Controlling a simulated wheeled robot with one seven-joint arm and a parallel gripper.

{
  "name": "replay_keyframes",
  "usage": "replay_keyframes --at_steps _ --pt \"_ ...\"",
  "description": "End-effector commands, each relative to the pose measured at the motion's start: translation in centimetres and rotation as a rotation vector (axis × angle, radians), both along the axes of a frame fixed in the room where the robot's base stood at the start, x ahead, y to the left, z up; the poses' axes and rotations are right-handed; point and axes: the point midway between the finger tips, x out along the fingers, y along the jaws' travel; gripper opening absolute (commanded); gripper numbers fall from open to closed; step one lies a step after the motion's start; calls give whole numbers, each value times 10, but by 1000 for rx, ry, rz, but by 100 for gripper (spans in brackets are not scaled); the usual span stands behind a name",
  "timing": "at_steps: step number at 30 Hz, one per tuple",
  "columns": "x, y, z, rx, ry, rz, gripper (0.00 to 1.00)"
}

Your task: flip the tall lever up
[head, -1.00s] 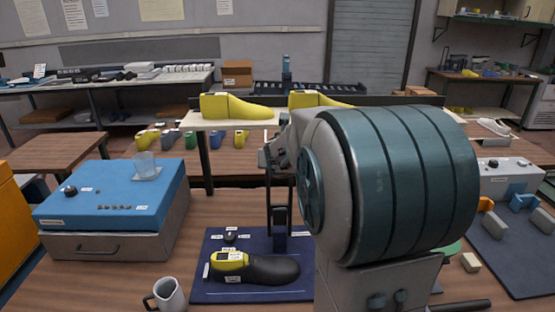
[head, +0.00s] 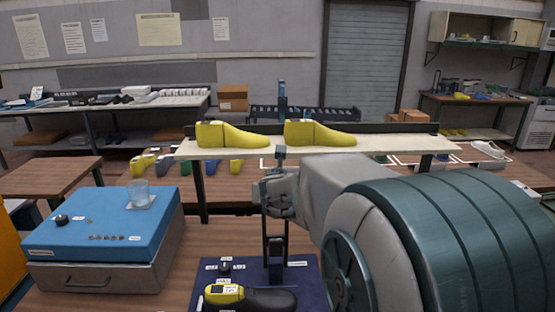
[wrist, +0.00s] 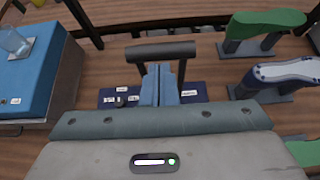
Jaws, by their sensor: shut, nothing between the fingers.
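The tall lever (wrist: 162,51) shows in the wrist view as a dark grip bar on two side arms. In the head view its dark uprights (head: 266,226) stand at the dark blue mat, partly behind my wrist. I cannot tell its exact angle. My gripper (wrist: 160,68) is shut and empty. Its blue-grey fingers appear between the lever's side arms, with the tips just below the grip bar in the picture; I cannot tell whether they touch it.
The dark blue mat (head: 306,271) holds a small black knob (head: 225,266) and a yellow-and-black device (head: 247,297). A blue-topped box (head: 110,225) with a glass (head: 139,192) stands left. Yellow lasts (head: 232,135) sit on a raised shelf behind. A green last (wrist: 265,22) stands right.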

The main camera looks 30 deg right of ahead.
Motion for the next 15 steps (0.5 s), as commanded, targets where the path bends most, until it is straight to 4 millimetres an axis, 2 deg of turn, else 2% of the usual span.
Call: replay_keyframes --at_steps 1,6,8,15 --pt "-1 0 14 2 -2 -1 0" --pt "0 -1 37 3 -7 0 0" --pt "0 -1 35 0 -8 -1 0" --pt "2 -4 46 -1 -8 -5 0"
